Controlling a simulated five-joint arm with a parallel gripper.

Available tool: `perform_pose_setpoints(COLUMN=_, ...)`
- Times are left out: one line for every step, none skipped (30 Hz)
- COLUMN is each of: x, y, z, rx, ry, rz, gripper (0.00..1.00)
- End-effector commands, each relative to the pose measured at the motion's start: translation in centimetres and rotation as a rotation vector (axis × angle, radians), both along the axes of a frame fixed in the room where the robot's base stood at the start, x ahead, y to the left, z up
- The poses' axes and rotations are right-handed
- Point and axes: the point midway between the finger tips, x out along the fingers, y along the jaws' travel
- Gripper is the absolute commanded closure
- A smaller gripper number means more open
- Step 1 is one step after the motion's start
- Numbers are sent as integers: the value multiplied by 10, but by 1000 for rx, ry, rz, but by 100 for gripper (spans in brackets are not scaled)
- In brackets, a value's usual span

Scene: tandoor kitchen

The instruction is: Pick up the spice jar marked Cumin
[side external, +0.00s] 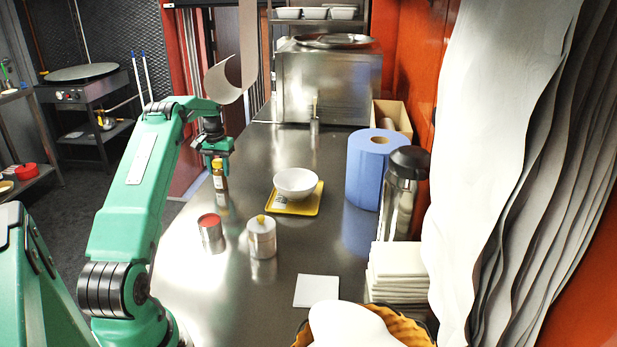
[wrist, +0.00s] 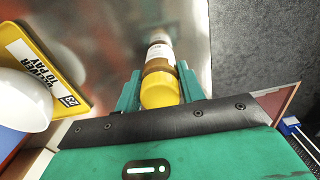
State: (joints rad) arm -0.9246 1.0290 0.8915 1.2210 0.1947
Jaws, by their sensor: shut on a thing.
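A small brown jar (side external: 219,180) with a yellow cap and white label is upright in my gripper (side external: 217,152), near the left edge of the steel counter. In the wrist view the yellow cap (wrist: 160,90) sits between the two green fingers of my gripper (wrist: 158,84), which are shut on it. The jar's label is too small and turned away to read, so I cannot confirm the word Cumin. The jar's base is close to the counter; I cannot tell whether it touches.
A white bowl (side external: 295,183) sits on a yellow tray (side external: 308,206) to the right. A blue paper roll (side external: 369,170) and steel flask (side external: 400,195) stand farther right.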

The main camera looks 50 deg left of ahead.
Motion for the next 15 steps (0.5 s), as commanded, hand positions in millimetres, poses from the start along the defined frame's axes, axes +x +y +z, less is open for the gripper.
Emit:
perform_pose_setpoints(x=0, y=0, z=1, rx=1, ry=-1, rz=0, gripper=87)
perform_pose_setpoints(x=0, y=0, z=2, rx=1, ry=-1, rz=0, gripper=87)
perform_pose_setpoints(x=0, y=0, z=3, rx=1, ry=-1, rz=0, gripper=87)
perform_pose_setpoints(x=0, y=0, z=4, rx=1, ry=-1, rz=0, gripper=87)
perform_pose_setpoints(x=0, y=0, z=5, rx=1, ry=-1, rz=0, gripper=87)
perform_pose_setpoints(x=0, y=0, z=7, rx=1, ry=-1, rz=0, gripper=87)
perform_pose_setpoints(x=0, y=0, z=9, rx=1, ry=-1, rz=0, gripper=87)
perform_pose_setpoints(x=0, y=0, z=11, rx=1, ry=-1, rz=0, gripper=87)
perform_pose_setpoints(x=1, y=1, z=15, rx=3, ry=-2, rz=0, gripper=87)
perform_pose_setpoints(x=1, y=1, z=17, rx=3, ry=-2, rz=0, gripper=87)
perform_pose_setpoints(x=1, y=1, z=21, rx=3, ry=-2, rz=0, gripper=87)
perform_pose_setpoints(x=0, y=0, z=24, rx=1, ry=-1, rz=0, gripper=87)
perform_pose_setpoints(x=0, y=1, z=27, rx=1, ry=-1, rz=0, gripper=87)
perform_pose_setpoints(x=1, y=1, z=30, rx=3, ry=-2, rz=0, gripper=87)
perform_pose_setpoints(x=1, y=1, z=35, rx=3, ry=-2, rz=0, gripper=87)
